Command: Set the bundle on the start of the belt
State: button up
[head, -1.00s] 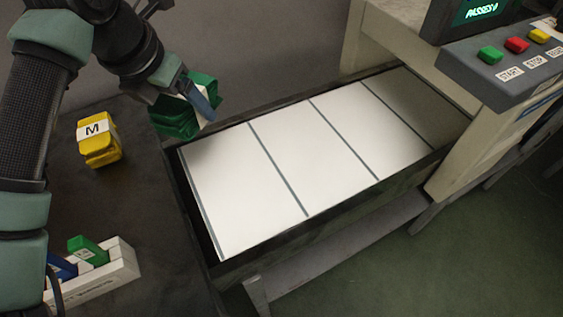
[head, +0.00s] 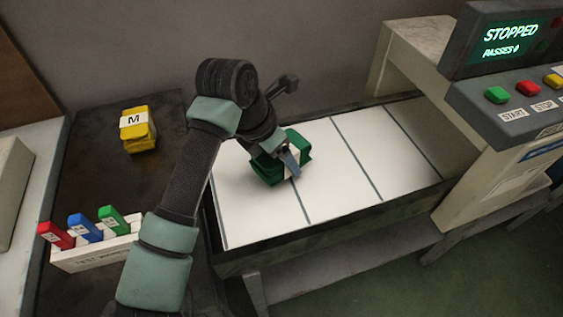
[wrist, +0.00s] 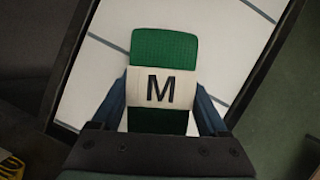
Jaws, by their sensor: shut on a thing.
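A green bundle (head: 267,172) with a white band is in my gripper (head: 289,163), over the near left part of the white belt (head: 240,211). In the wrist view the green bundle (wrist: 165,48) shows a band marked M, with a blue finger of my gripper (wrist: 163,105) on each side. The gripper is shut on it. I cannot tell whether the bundle's underside touches the belt. The belt has dark cross lines and runs right into the machine.
A yellow bundle (head: 138,134) marked M lies on the dark table. A white rack (head: 85,255) holds red, blue and green pieces. The machine's screen (head: 513,38) reads STOPPED and PASSES 0. Dark rails edge the belt.

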jog(key=shift+f, duration=1.1)
jog(key=shift+f, duration=0.2)
jog(key=o, duration=1.4)
jog(key=shift+c, duration=0.2)
jog(key=shift+r, duration=0.15)
